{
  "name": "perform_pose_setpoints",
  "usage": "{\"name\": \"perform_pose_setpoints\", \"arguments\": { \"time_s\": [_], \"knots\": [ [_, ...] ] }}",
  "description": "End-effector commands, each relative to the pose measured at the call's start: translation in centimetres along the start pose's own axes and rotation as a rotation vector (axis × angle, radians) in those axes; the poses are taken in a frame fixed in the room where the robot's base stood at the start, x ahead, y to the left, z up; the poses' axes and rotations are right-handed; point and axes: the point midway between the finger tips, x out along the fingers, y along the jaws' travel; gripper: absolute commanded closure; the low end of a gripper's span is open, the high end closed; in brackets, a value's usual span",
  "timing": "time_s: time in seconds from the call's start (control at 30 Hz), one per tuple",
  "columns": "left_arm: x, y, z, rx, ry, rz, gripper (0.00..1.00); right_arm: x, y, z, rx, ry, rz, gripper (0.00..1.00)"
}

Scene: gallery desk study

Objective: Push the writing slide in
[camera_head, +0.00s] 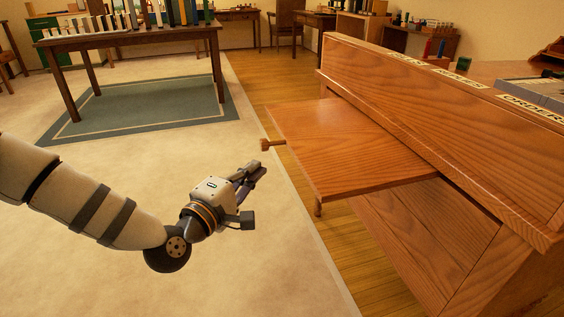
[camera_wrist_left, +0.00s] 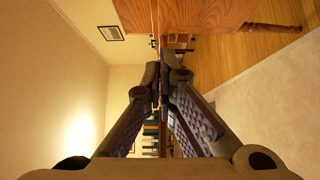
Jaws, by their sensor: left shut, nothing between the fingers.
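The writing slide (camera_head: 345,145) is a flat wooden board that sticks out to the left from the wooden desk (camera_head: 420,105) in the head view. A small wooden knob (camera_head: 268,144) projects from its outer edge. My left gripper (camera_head: 258,170) is shut and empty, close to the slide's outer edge and a little left of it, apart from it in the picture. In the left wrist view the shut fingers (camera_wrist_left: 161,80) meet in the middle, and a wooden panel (camera_wrist_left: 205,14) shows beyond them at the top. My right gripper is in neither view.
A dark wooden table (camera_head: 130,40) with a row of books stands at the back left on a green-bordered rug (camera_head: 150,115). The pale floor covering left of the slide is clear. Labels (camera_head: 455,78) and a grey item (camera_head: 540,92) are on the desk top.

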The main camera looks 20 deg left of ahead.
Motion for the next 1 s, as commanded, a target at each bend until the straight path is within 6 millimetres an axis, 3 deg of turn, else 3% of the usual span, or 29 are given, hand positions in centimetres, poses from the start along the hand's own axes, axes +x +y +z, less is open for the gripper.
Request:
{"name": "perform_pose_setpoints", "arguments": {
  "time_s": [0.17, 0.33, 1.0],
  "knots": [
    [3.9, -0.2, 0.1, 0.001, -0.001, -0.002, 1.0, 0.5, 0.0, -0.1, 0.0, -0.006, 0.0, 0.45],
    [5.7, -0.2, 2.0, 0.001, -0.002, -0.004, 1.0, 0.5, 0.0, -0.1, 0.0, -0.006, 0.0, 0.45],
    [6.9, -0.2, 3.3, 0.001, -0.002, -0.004, 1.0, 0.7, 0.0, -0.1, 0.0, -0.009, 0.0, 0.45]
  ]
}}
